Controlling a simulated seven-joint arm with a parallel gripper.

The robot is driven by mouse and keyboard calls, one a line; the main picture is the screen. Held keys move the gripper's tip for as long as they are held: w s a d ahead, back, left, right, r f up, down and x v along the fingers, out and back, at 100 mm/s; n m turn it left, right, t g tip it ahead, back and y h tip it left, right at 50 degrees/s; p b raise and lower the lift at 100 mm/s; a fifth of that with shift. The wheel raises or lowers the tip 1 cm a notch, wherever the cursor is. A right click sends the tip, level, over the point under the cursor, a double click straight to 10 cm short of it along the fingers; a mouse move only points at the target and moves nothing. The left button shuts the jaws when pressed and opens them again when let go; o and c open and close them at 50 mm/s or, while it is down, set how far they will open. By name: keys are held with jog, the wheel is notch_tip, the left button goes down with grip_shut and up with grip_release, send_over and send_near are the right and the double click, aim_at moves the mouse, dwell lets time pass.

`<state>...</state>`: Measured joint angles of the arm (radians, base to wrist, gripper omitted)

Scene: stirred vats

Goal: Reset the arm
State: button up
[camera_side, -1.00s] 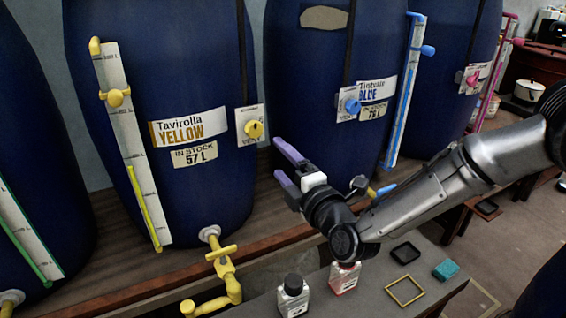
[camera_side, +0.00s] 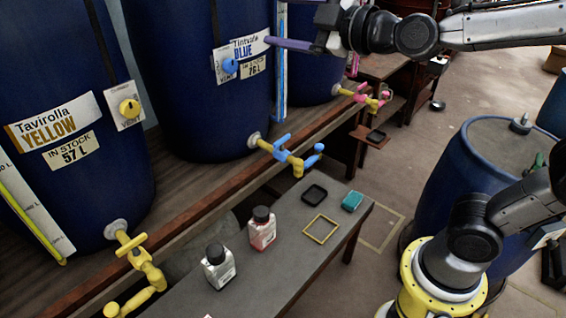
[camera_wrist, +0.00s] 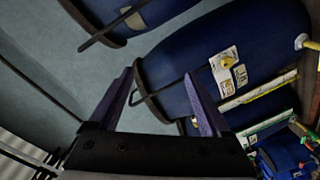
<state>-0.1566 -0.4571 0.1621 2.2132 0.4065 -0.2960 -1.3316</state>
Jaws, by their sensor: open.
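My gripper (camera_side: 290,22) is at the top of the side view, in front of the blue-labelled vat (camera_side: 190,110) and level with its label. Its purple fingers point left, and the upper one is partly cut off by the picture's edge. In the wrist view, my gripper (camera_wrist: 158,74) has its two purple fingers spread wide, with nothing between them. Beyond them are dark blue vats, one with a yellow knob (camera_wrist: 226,63). My arm reaches in from the right of the side view.
The yellow-labelled vat (camera_side: 70,110) stands at left. Yellow (camera_side: 135,262), blue (camera_side: 285,150) and pink (camera_side: 372,100) taps jut over the shelf edge. The low bench (camera_side: 285,270) holds a white bottle (camera_side: 219,267), a red bottle (camera_side: 262,230), a yellow frame (camera_side: 320,229) and a teal block (camera_side: 352,201).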

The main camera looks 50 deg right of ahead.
jog(key=s+d+f+m+g, duration=0.2)
jog(key=s+f+m+g, duration=0.3)
jog(key=s+f, duration=0.4)
jog(key=s+d+f+m+g, duration=0.1)
jog(key=s+f+m+g, duration=0.5)
jog(key=s+f, duration=0.4)
jog(key=s, duration=0.4)
jog(key=shift+d+g+h, duration=0.3)
jog(key=shift+d, duration=0.05)
jog(key=shift+f, duration=0.1)
